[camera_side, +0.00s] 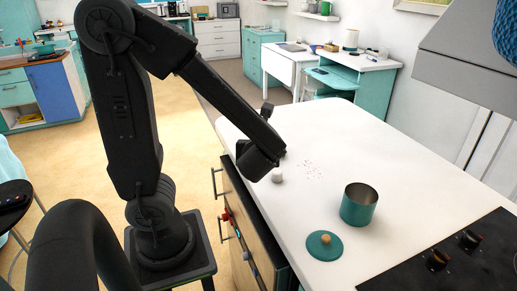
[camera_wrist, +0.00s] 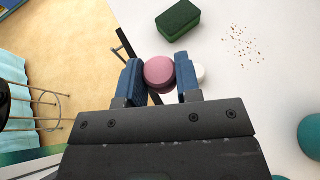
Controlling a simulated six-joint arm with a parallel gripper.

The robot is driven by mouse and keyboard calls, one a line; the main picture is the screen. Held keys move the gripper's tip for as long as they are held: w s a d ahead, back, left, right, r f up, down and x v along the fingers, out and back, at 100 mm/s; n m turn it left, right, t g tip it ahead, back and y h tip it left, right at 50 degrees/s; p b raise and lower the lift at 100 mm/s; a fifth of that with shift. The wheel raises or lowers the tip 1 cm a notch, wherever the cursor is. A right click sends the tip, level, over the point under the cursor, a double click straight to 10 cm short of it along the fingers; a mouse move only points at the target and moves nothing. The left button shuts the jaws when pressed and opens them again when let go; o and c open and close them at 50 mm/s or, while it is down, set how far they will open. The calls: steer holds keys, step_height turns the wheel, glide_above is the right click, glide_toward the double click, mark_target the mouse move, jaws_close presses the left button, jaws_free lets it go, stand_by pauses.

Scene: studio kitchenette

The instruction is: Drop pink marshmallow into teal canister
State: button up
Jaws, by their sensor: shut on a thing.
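My gripper (camera_wrist: 160,76) is shut on the pink marshmallow (camera_wrist: 158,71), which sits between the two blue fingertips in the wrist view. In the side view my gripper (camera_side: 262,164) is low over the counter's left edge, and the pink marshmallow cannot be made out there. The teal canister (camera_side: 359,207) stands upright and open on the counter, to the right of my gripper and nearer the camera. Its interior bottom is hidden. A teal lid with a wooden knob (camera_side: 325,245) lies beside it. A teal round part, seemingly the canister (camera_wrist: 311,137), is cut off at the wrist view's right edge.
A small white piece (camera_side: 277,176) sits near my gripper, partly behind a finger in the wrist view (camera_wrist: 200,73). A dark green block (camera_wrist: 178,20) lies farther up there. Crumbs (camera_side: 312,169) are scattered on the white counter (camera_side: 330,125). A black cooktop (camera_side: 455,262) is at right.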

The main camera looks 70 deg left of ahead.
steer(key=w+d+r, duration=0.3)
steer(key=w+d, duration=0.6)
steer(key=d, duration=0.2)
steer(key=w+d+r, duration=0.3)
steer(key=w+d, duration=0.6)
steer(key=d, duration=0.1)
steer(key=shift+w+f, duration=0.2)
steer(key=shift+f, duration=2.5)
steer(key=o, duration=1)
steer(key=shift+c, duration=0.2)
steer(key=v, duration=1.3)
steer(key=shift+s+d, duration=0.25)
steer(key=shift+d, duration=0.05)
steer(key=shift+r, duration=0.1)
